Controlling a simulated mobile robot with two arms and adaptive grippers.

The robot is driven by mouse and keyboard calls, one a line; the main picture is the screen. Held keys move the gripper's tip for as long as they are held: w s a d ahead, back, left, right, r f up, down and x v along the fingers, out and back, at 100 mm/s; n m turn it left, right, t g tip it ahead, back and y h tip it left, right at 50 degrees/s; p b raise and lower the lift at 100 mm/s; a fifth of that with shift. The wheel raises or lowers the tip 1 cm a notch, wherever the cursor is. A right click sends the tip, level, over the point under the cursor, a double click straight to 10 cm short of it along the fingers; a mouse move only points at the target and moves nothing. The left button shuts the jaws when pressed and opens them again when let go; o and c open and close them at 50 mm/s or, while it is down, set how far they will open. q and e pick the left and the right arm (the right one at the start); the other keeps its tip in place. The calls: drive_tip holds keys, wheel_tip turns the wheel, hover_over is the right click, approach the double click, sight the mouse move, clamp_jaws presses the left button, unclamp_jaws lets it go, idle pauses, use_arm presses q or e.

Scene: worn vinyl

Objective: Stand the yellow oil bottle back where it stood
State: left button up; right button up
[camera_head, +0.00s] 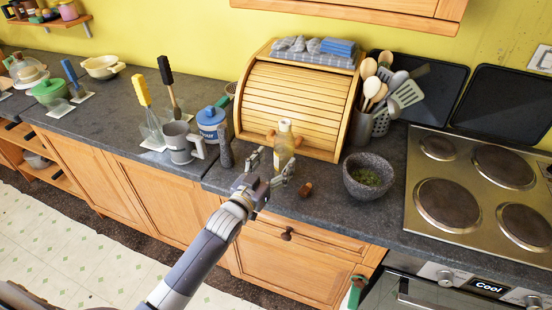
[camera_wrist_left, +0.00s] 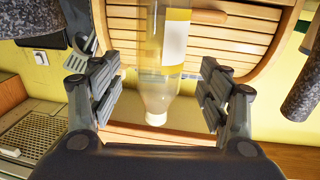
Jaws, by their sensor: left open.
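The oil bottle (camera_head: 284,148), clear with a pale yellow tint and a cream label, stands upright on the dark worktop in front of the wooden roll-top bread box (camera_head: 298,105). My left gripper (camera_head: 270,166) is open at the bottle, with its fingers on either side. In the left wrist view, which looks upside down, the bottle (camera_wrist_left: 164,80) hangs neck-down in the picture between the two open fingers (camera_wrist_left: 157,92), with a visible gap on each side. The bottle's base is hidden in both views. My right gripper is not in view.
A stone mortar (camera_head: 369,176) with green contents and a small brown piece (camera_head: 305,190) are to the right. A dark cylinder (camera_head: 225,153), grey mug (camera_head: 182,142) and blue-lidded jar (camera_head: 211,123) are to the left. The hob (camera_head: 480,180) is far right.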

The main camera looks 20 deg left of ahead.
use_arm(q)
drive_tip(key=shift+s+a+p, duration=0.15)
drive_tip(key=shift+s+p, duration=0.25)
drive_tip(key=shift+s, duration=0.5)
drive_tip(key=shift+s, duration=0.1)
drive_tip(key=s+a, duration=0.2)
drive_tip(key=s, duration=0.9)
drive_tip(key=shift+s, duration=0.35)
drive_tip(key=s+a+f+g+y+b, duration=0.1)
drive_tip(key=s+f+g, duration=0.25)
drive_tip(key=f, duration=0.95)
drive_tip(key=s+f+g+b, duration=0.15)
drive_tip(key=s+f, duration=0.35)
drive_tip(key=f, duration=0.7)
drive_tip(key=s+a+f+g+y, duration=0.1)
drive_tip(key=s+f+g, duration=0.3)
drive_tip(key=f, duration=0.9)
drive_tip(key=s+f+g, duration=0.2)
drive_tip(key=s+f, duration=0.4)
drive_tip(key=s, duration=0.3)
drive_tip(key=s+d+f+g+b, duration=0.1)
drive_tip(key=s+f+g, duration=0.2)
drive_tip(key=s+f, duration=0.4)
drive_tip(key=s+f+g+b, duration=0.1)
drive_tip(key=s+f, duration=0.5)
drive_tip(key=s, duration=0.6)
drive_tip(key=shift+d+f+m+g+y, duration=0.2)
drive_tip(key=shift+d+m+g+y, duration=0.15)
drive_tip(key=shift+g, duration=0.55)
